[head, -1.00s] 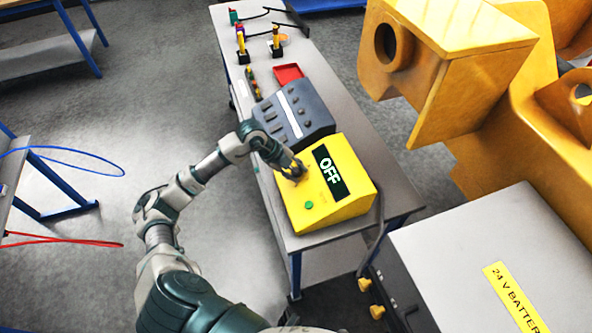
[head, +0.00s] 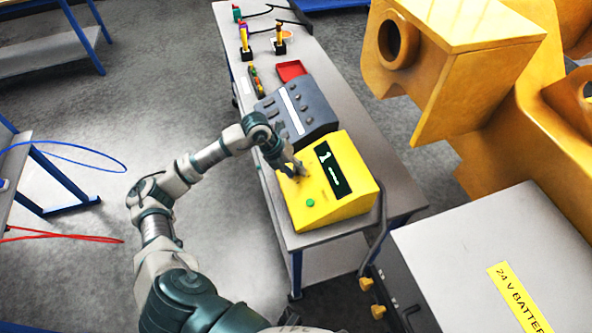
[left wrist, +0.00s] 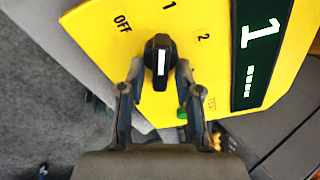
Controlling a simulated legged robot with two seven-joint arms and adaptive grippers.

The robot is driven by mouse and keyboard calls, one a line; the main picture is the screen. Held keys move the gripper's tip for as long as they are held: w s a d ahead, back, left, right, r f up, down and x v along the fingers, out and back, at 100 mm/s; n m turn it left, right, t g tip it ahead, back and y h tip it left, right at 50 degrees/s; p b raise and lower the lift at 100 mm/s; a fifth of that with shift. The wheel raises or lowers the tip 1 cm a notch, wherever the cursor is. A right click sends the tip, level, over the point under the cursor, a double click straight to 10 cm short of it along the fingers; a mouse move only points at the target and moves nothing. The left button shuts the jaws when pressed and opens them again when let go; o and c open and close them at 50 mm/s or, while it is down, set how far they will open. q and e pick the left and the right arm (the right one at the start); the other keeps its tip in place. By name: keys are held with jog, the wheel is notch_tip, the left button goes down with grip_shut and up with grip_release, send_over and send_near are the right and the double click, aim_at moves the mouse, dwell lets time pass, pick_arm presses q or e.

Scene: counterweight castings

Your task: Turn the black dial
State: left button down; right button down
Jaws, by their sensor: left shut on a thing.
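The black dial (left wrist: 160,52) sits on the yellow box (head: 335,205), with printed marks OFF, 1, 2 and a smaller one around it. Its white pointer line points up in the left wrist view, towards the 1. My left gripper (left wrist: 160,70) is shut on the dial, one finger on each side. In the head view my left gripper (head: 293,170) reaches down onto the box and hides most of the dial. The box's dark display (left wrist: 262,45) shows a 1 with small marks beside it. My right gripper is not in view.
A green button (head: 310,203) is on the box near the dial. A grey device (head: 297,112) stands just behind the box on the table, with a red tray (head: 290,70) beyond. A large yellow machine (head: 440,75) and a grey battery cabinet (head: 480,250) stand to the right.

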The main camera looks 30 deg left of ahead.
pick_arm(q)
jog(key=shift+w+a+r+m, duration=0.1)
jog(key=shift+a+r+m, duration=0.1)
jog(key=shift+m, duration=0.3)
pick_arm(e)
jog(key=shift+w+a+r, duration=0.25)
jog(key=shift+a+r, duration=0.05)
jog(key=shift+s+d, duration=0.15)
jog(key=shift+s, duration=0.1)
pick_arm(q)
jog(key=c, duration=1.2)
grip_release()
jog(key=shift+o, duration=0.2)
jog(key=shift+f, duration=0.1)
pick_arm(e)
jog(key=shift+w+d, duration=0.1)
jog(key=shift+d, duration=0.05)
pick_arm(q)
jog(key=shift+a, duration=0.1)
jog(key=v, duration=1.2)
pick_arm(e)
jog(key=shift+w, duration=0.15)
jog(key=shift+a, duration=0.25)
